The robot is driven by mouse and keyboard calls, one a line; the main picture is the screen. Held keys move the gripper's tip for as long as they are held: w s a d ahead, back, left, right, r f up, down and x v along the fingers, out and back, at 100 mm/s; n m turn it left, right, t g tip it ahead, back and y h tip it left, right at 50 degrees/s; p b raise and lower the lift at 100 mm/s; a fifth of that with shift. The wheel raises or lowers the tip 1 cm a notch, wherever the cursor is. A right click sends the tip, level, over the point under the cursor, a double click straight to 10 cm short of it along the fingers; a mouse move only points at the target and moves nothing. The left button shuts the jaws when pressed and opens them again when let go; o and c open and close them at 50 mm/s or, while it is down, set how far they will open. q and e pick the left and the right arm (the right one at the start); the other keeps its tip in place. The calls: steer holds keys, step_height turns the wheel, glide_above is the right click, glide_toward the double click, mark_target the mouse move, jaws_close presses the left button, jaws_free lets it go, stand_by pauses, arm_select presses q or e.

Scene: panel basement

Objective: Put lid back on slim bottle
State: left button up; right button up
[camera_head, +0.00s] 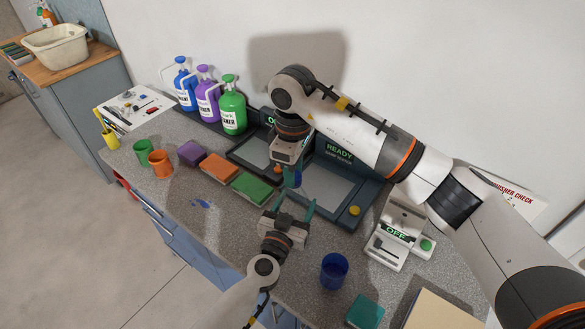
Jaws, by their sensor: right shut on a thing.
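My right gripper (292,180) points down above the counter, in front of the dark panel. It is shut on a small blue thing (297,176); whether this is the lid or part of the slim bottle I cannot tell. My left gripper (292,204) comes up from below, its teal fingers spread apart with nothing clearly between them. It is just below the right gripper in the picture, and the two look close together. I cannot make out a separate slim bottle; the grippers may hide it.
Blue (184,84), purple (207,95) and green (232,104) jugs stand at the back left. Sponges (219,168), orange (161,163) and green (143,151) cups lie left of the grippers. A blue cup (334,271) and an OFF device (388,250) stand right. A READY panel (331,185) lies behind.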

steer(key=shift+a, duration=0.1)
steer(key=o, duration=0.9)
steer(key=shift+r, duration=0.1)
steer(key=shift+r, duration=2.2)
steer(key=shift+c, duration=0.2)
